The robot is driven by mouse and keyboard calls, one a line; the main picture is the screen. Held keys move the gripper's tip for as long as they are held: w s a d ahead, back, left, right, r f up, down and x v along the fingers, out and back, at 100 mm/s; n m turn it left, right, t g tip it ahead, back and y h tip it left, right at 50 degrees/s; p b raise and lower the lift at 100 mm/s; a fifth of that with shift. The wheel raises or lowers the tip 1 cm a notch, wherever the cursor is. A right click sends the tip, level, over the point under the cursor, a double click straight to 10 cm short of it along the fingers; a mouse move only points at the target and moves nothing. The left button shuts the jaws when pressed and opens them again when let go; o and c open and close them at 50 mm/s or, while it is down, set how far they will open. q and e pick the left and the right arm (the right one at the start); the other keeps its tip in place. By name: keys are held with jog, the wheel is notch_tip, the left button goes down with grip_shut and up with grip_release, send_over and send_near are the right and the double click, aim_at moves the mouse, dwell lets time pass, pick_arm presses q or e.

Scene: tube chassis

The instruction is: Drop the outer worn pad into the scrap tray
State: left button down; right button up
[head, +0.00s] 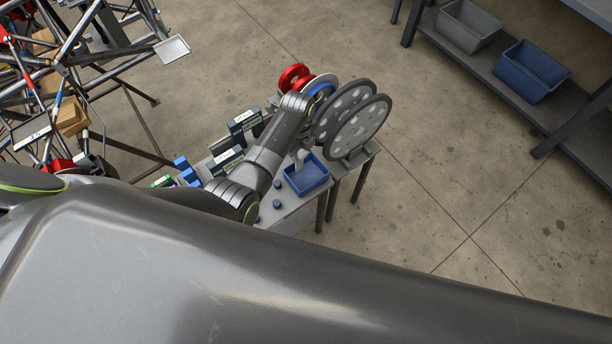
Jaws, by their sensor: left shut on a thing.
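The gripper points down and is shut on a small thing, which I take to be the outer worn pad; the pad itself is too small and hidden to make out. I cannot tell whether it touches the tray. My right gripper is not in view.
Large grey discs (360,127) stand upright just right of the gripper, with a red disc (294,76) behind. Dark boxes (244,121) and small blue pucks (277,204) are on the table (293,214). A tube chassis (75,45) is at upper left.

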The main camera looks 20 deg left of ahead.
pick_arm(q)
jog(key=c, duration=1)
grip_release()
jog(key=shift+o, duration=0.2)
jog(key=shift+r, duration=0.1)
notch_tip(320, 180, up, 17)
jog(key=p, duration=0.1)
